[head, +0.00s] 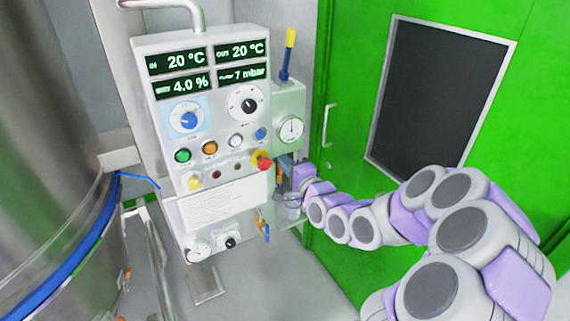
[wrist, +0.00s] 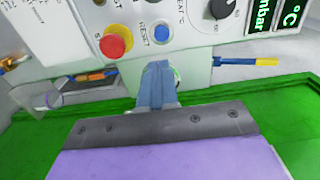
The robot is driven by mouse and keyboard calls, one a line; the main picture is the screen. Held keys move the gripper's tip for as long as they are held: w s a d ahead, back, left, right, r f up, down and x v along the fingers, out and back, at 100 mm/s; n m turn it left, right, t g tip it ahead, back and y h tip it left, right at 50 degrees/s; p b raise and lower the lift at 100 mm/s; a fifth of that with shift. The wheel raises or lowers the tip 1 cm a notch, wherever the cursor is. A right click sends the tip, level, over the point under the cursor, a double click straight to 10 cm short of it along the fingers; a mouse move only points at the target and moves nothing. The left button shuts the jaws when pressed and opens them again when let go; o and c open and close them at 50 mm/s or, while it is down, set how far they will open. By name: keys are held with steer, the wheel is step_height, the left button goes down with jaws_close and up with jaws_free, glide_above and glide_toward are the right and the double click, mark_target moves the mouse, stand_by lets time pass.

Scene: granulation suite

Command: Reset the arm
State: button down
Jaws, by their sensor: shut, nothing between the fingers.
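My arm, in pale grey and lavender, reaches in from the lower right of the head view. My gripper (head: 284,163) is small there, beside the right edge of the control panel (head: 222,215), below the round gauge. In the wrist view my gripper (wrist: 158,72) shows as blue-grey fingers closed together, with nothing held. They point toward the panel, which appears upside down there. The fingers overlap the pale box with the gauge; I cannot tell whether they touch it.
The panel carries displays, knobs, a red mushroom button (head: 262,161) and a blue button (wrist: 161,34). A yellow-tipped blue rod (head: 288,52) rises from the gauge box (head: 291,103). A green door (head: 345,170) stands at right, a steel vessel (head: 45,130) at left.

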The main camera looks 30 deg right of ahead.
steer(key=s+a+f+n+g, duration=0.8)
steer(key=a+n+g, duration=0.1)
steer(key=s+a+r+n+g, duration=0.1)
steer(key=s+a+n+g, duration=0.1)
steer(key=s, duration=0.8)
steer(key=s+a+n+g, duration=0.3)
steer(key=s+g, duration=0.2)
steer(key=s, duration=0.6)
steer(key=s+a+r+n+g, duration=0.1)
steer(key=s+a+n+g, duration=0.1)
steer(key=s, duration=0.8)
steer(key=shift+s+a+r+n+g+h, duration=0.3)
steer(key=shift+a+r+n+g, duration=0.1)
steer(key=shift+n+g, duration=0.45)
